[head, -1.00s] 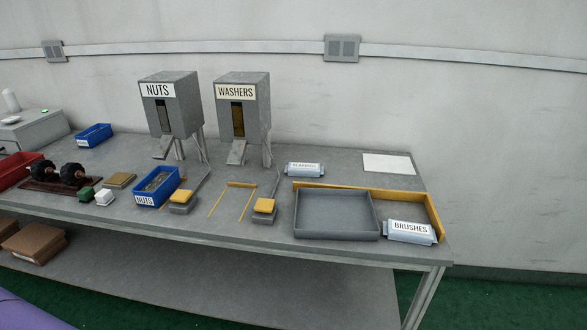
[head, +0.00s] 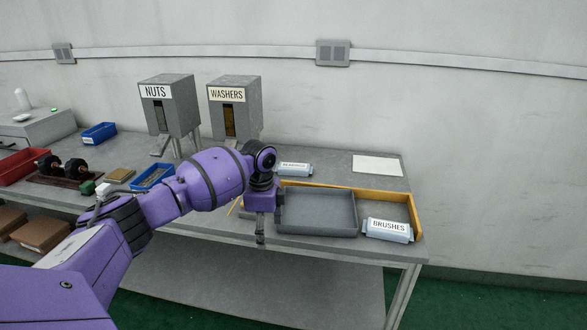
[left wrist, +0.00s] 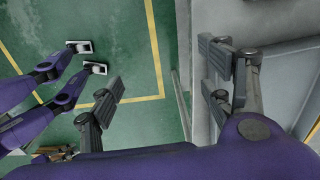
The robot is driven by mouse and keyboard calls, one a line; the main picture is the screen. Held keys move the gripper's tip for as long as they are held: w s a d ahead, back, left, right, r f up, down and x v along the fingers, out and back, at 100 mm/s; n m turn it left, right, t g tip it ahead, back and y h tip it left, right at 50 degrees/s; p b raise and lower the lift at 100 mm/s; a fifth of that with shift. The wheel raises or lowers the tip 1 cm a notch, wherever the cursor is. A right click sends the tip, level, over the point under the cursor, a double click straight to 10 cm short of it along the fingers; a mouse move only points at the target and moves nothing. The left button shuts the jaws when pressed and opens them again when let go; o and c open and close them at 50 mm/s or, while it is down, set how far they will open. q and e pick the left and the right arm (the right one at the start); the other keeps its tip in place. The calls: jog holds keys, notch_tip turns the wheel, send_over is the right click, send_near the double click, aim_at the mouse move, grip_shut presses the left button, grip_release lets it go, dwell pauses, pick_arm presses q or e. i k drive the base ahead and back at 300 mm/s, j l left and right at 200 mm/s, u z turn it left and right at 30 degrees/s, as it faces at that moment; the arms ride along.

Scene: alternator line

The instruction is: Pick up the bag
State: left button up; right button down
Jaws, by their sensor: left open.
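Two pale bags lie on the grey workbench. The bag labelled BRUSHES (head: 388,231) lies at the front right, partly over the yellow-edged area beside the grey tray. A smaller bag (head: 295,169), its label too small to read surely, lies behind the tray. My left gripper (head: 261,228) points down at the bench's front edge, left of the tray and apart from both bags. In the left wrist view my left gripper (left wrist: 166,92) has its fingers wide apart with nothing between them. My right gripper is not seen in the head view.
The grey tray (head: 318,212) sits inside a yellow border (head: 408,198). NUTS (head: 168,108) and WASHERS (head: 234,110) dispensers stand at the back. A white sheet (head: 377,166) lies at the back right. Blue and red bins are at the left.

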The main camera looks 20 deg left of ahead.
aim_at(288, 169)
jog(key=i+j, duration=0.15)
jog(key=i, duration=0.3)
jog(key=i+j, duration=0.2)
jog(key=i, duration=0.3)
jog(key=i+j, duration=0.15)
jog(key=i, duration=0.3)
